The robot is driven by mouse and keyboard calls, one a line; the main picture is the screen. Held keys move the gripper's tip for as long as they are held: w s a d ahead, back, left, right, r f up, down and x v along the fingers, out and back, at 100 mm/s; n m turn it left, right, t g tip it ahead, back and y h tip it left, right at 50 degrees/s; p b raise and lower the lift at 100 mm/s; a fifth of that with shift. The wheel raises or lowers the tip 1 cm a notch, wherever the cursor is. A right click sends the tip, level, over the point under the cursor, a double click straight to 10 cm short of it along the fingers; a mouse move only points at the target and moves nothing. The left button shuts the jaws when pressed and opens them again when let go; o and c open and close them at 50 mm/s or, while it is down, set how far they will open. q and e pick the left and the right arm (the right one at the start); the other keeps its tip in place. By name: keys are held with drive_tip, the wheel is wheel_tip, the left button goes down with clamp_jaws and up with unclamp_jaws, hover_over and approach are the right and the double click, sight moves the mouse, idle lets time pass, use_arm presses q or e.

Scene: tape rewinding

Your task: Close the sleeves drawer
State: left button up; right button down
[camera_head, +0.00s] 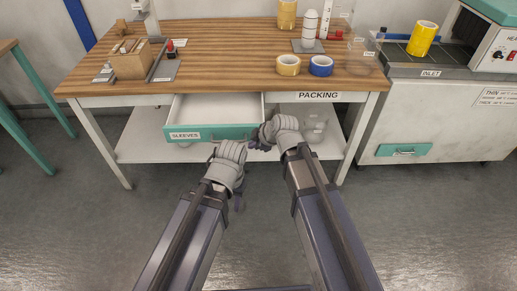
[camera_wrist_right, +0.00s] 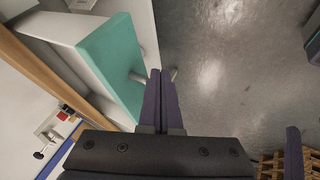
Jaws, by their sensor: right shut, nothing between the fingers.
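The sleeves drawer (camera_head: 180,134) is pulled out from under the wooden packing table, with its teal front facing me and its white inside looking empty. In the right wrist view the teal drawer front (camera_wrist_right: 112,68) shows close by, with a pale handle (camera_wrist_right: 138,77) partly hidden behind my fingers. My right gripper (camera_head: 257,145) is at the right end of the drawer front; its fingers (camera_wrist_right: 160,78) are shut with nothing between them. I cannot tell whether they touch the handle. My left gripper (camera_head: 238,201) hangs below and in front of the drawer, its fingers mostly hidden by its wrist.
A lower white shelf (camera_head: 145,143) runs under the drawer. A grey cabinet (camera_head: 382,110) stands at the right. The floor in front is clear.

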drive_tip(key=shift+w+d+r, duration=0.1)
drive_tip(key=shift+w+r, duration=0.05)
drive_tip(key=shift+w, duration=1.75)
approach(248, 108)
drive_tip(key=x, duration=0.4)
